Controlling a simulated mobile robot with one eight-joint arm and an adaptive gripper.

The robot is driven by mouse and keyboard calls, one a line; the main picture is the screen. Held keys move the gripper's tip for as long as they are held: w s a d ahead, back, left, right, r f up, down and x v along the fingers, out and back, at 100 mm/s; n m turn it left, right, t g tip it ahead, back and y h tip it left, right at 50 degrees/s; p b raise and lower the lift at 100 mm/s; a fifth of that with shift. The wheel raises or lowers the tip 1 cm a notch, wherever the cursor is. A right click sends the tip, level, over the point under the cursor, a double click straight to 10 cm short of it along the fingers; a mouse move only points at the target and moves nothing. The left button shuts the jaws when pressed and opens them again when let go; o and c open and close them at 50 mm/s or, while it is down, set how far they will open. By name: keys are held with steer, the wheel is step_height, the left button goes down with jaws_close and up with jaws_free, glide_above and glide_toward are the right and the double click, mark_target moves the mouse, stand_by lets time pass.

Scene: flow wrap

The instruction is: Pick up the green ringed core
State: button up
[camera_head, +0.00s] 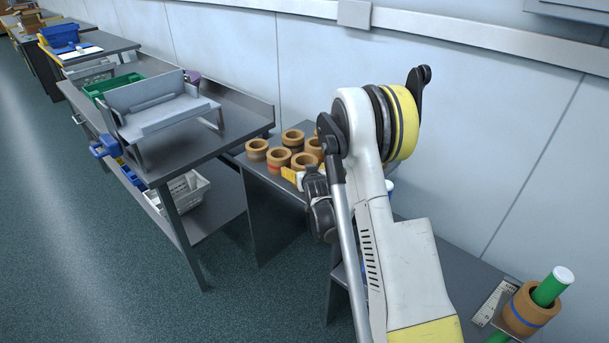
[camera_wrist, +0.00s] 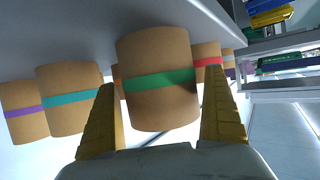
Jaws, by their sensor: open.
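The green ringed core (camera_wrist: 158,92) is a brown cylinder with a green band. In the wrist view it stands between the two yellow fingers of my gripper (camera_wrist: 160,82), which are spread apart. A small gap shows on the right side; whether the left finger touches it I cannot tell. In the head view my gripper (camera_head: 291,175) is at the near edge of a group of cores on the grey table, and my arm hides part of the group. I cannot pick out the green band there.
Neighbouring cores have a teal band (camera_wrist: 72,100), a purple band (camera_wrist: 22,112) and a red band (camera_wrist: 207,62). A blue-ringed core (camera_head: 526,312) sits around a green rod (camera_head: 553,287) at lower right. A workbench (camera_head: 228,128) with a grey rack stands left.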

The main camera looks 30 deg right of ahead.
steer(key=c, duration=1.3)
steer(key=shift+o, duration=0.2)
steer(key=shift+r, duration=0.15)
